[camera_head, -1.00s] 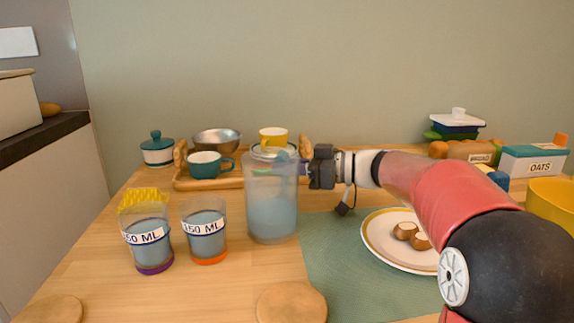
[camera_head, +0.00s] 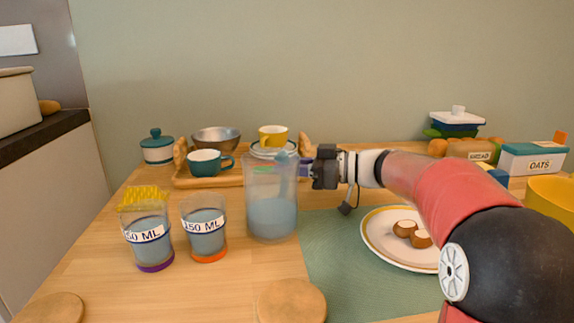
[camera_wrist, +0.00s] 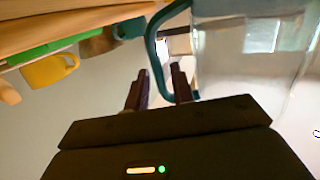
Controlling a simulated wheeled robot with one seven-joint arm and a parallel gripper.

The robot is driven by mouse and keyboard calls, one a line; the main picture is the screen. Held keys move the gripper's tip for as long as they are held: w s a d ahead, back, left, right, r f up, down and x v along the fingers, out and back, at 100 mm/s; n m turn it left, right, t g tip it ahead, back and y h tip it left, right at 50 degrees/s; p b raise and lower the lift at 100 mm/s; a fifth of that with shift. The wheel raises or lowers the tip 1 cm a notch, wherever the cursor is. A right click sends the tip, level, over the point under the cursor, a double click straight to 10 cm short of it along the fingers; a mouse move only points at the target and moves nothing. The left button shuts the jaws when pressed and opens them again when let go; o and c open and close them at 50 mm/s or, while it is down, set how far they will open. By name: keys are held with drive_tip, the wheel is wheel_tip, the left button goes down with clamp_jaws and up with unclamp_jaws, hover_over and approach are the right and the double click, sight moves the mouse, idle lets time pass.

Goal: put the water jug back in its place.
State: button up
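The water jug (camera_head: 270,215) is clear, partly filled with bluish water, and stands upright on the wooden table at the left edge of the green mat. Its teal handle (camera_wrist: 154,62) shows in the wrist view beside the clear jug wall (camera_wrist: 245,60). My gripper (camera_head: 308,168) is at the jug's right side, level with its upper part. In the wrist view my gripper (camera_wrist: 160,72) has its fingers apart, one on each side of the handle, with a small gap visible on the left. Exact contact on the right is hard to tell.
Two measuring cups (camera_head: 147,240) (camera_head: 204,230) with water stand left of the jug. Behind is a wooden tray (camera_head: 195,183) with a teal cup, metal bowl and yellow cup. A plate (camera_head: 378,250) with mushroom-like pieces lies under my arm. A round wooden disc (camera_head: 291,302) is in front.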

drive_tip(key=shift+p+v, duration=1.3)
drive_tip(key=shift+v, duration=1.35)
drive_tip(key=shift+o, duration=0.3)
drive_tip(key=o, duration=0.5)
drive_tip(key=shift+f, duration=0.1)
drive_tip(key=shift+s+d+r+p, duration=0.25)
drive_tip(key=shift+d+r+p, duration=0.5)
drive_tip(key=shift+d, duration=0.05)
drive_tip(key=shift+s+d+r+p, duration=0.25)
drive_tip(key=shift+d+r+p, duration=0.45)
drive_tip(key=shift+d+r, duration=0.1)
drive_tip(key=shift+s+d+r+p, duration=0.25)
drive_tip(key=shift+d+r+p, duration=0.5)
drive_tip(key=shift+d, duration=0.05)
